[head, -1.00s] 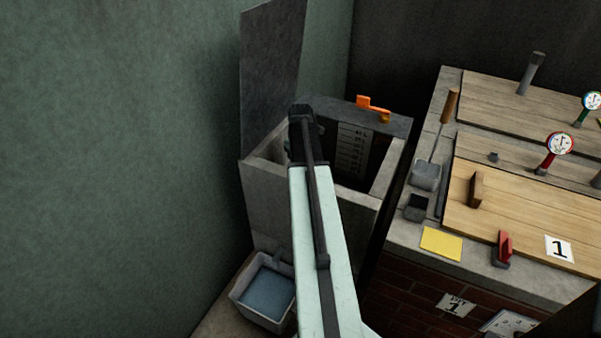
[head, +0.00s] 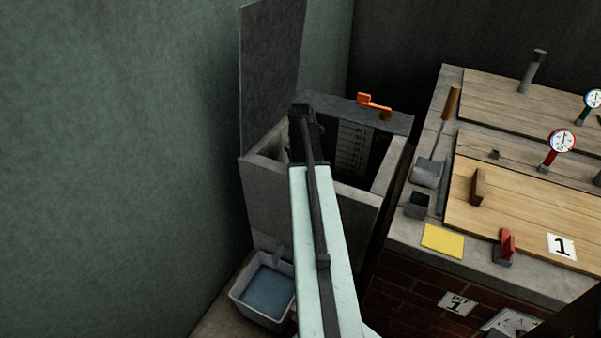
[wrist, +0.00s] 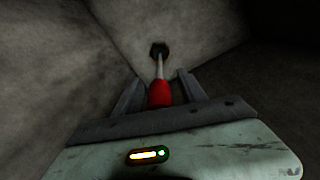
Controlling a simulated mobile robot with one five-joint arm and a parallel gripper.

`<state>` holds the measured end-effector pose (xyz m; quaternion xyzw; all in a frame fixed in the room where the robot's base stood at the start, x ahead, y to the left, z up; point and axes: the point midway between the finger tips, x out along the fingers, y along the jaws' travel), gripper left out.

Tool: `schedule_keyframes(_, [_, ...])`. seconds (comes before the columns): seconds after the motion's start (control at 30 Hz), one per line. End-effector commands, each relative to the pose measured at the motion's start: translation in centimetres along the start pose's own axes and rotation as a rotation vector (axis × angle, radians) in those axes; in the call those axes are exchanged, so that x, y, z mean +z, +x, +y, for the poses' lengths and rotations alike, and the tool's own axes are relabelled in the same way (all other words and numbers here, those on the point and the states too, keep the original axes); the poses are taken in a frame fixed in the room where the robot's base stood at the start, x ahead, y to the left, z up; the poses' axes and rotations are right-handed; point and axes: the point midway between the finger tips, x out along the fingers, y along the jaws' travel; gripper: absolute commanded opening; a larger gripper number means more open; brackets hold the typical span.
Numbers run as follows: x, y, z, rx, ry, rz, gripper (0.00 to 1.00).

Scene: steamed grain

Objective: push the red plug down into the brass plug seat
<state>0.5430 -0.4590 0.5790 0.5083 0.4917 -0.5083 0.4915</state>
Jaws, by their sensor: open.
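The red plug (wrist: 160,94) shows in the wrist view as a red grip with a thin pale rod running away from it. The rod's far end meets a dark round fitting (wrist: 159,48) in the grey corner of the tank. This may be the brass plug seat, but it is too dark to tell its metal or how deep the rod sits. My gripper (wrist: 160,77) is open, with one finger on each side of the red grip. I cannot tell whether they touch it. In the head view my arm reaches over the grey tank (head: 262,198) and hides the plug and seat.
A tall grey panel (head: 270,75) stands at the tank's left side. An orange piece (head: 373,102) sits on its back rim. A tub of blue water (head: 265,292) stands below in front. A brick-sided counter (head: 420,284) with wooden lids (head: 520,220) is close on the right.

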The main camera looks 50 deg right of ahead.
Motion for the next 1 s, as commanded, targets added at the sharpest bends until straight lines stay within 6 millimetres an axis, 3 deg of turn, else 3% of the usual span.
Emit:
schedule_keyframes(0.17, [0.0, -1.8, 0.0, 0.0, 0.0, 0.0, 0.48])
schedule_keyframes(0.5, [0.1, -7.7, -0.1, 0.0, 0.001, 0.0, 0.48])
schedule_keyframes(1.0, [0.1, -7.7, -0.1, 0.0, 0.001, 0.0, 0.48])
